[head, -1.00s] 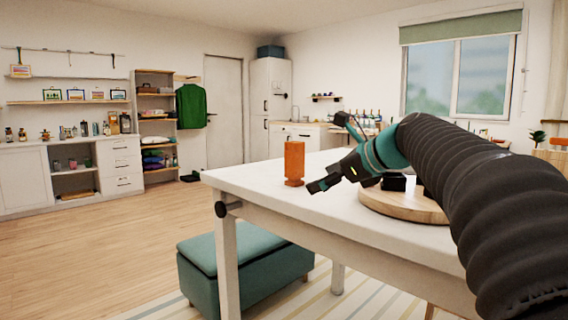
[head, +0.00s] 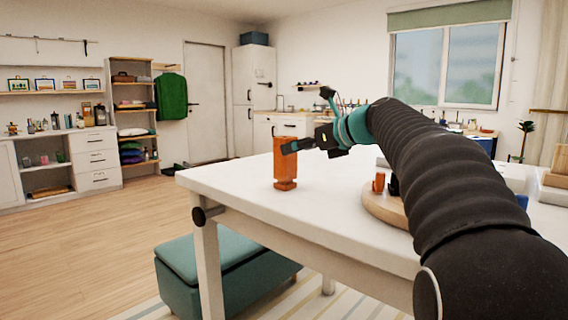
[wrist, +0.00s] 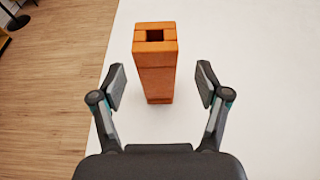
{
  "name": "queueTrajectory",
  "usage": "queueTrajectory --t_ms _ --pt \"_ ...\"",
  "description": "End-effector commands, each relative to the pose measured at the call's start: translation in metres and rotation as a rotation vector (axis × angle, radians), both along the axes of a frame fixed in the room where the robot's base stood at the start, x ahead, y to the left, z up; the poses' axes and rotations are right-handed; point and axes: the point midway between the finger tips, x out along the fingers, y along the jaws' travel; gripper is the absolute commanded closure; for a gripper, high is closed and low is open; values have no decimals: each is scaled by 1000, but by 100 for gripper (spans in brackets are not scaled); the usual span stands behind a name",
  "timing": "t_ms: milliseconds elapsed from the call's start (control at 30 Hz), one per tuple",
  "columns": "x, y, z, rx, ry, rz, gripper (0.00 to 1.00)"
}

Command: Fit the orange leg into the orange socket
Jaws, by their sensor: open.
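The orange leg (head: 285,168) stands upright near the left end of the white table. In the wrist view it (wrist: 158,80) shows a square opening in its top and stands between my two fingers. My gripper (wrist: 161,86) is open, with a finger on either side and gaps between. In the head view one dark finger of my gripper (head: 292,147) overlaps the leg's upper part. A small orange piece (head: 379,182), perhaps the orange socket, shows on the round wooden board (head: 376,206), partly hidden by my arm and a black block.
The white table (head: 320,216) is clear between the leg and the round board. A teal bench (head: 215,275) stands below the table's left end. Pale boxes and wooden blocks lie at the right, partly behind my arm. The table's left edge is close to the leg.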

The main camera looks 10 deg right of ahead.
Motion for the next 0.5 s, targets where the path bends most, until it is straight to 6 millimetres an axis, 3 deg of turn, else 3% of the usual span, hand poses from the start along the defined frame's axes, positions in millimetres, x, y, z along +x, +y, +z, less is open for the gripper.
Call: queueTrajectory --t_ms 300,500 --pt "30 28 -13 -1 1 3 25" --pt "33 31 -14 -2 0 3 25"
